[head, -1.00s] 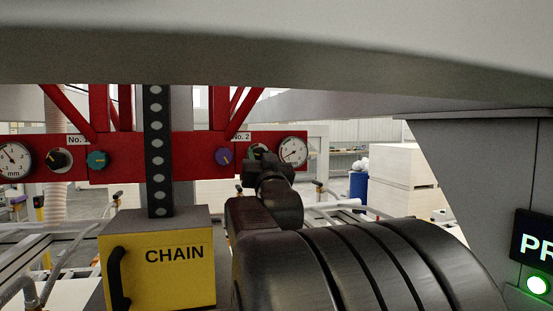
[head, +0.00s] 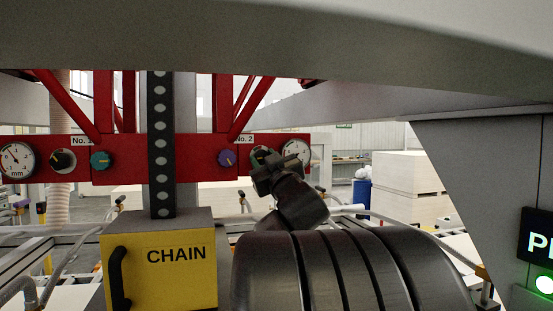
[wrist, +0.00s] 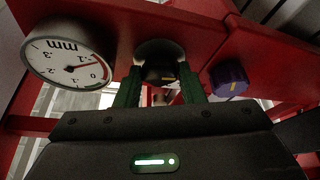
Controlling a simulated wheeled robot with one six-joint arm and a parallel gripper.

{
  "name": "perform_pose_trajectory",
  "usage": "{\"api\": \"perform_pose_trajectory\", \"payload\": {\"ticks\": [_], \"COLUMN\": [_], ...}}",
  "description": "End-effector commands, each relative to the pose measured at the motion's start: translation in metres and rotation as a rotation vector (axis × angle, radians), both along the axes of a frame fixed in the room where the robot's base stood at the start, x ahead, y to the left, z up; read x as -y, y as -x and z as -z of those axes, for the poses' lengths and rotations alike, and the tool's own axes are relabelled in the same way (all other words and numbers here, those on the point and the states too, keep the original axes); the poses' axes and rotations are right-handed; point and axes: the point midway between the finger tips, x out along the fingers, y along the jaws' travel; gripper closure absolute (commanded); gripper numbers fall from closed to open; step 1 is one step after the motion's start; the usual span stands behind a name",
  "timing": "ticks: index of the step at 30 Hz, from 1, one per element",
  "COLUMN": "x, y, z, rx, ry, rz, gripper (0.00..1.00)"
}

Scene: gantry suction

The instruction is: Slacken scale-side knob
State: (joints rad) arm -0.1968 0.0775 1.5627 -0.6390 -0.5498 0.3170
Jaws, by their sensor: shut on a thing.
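The black knob with a yellow mark (wrist: 160,76) sits in a pale round plate beside the No. 2 dial. My gripper (wrist: 161,88) has its two green-lined fingers on either side of this knob and is shut on it. The dial (wrist: 68,56) is on its left in the wrist view, and a purple knob (wrist: 229,78) is on its right. In the head view my gripper (head: 268,170) covers much of the black knob, beside the dial (head: 296,152). The purple knob (head: 227,159) is left of it there.
The red beam (head: 125,147) carries the knobs, with a teal knob (head: 101,161) and another black knob (head: 60,160) at the No. 1 end. A yellow CHAIN box (head: 180,275) stands left of my arm. A grey post (head: 480,190) is at the right.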

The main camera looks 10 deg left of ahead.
Motion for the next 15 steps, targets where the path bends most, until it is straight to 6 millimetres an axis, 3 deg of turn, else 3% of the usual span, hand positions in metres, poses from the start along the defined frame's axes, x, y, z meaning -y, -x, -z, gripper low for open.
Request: {"api": "perform_pose_trajectory", "payload": {"ticks": [15], "x": [0.0007], "y": [-0.0007], "z": [0.0004], "rx": [0.049], "ry": [0.119], "rz": [0.001], "gripper": [0.87]}}
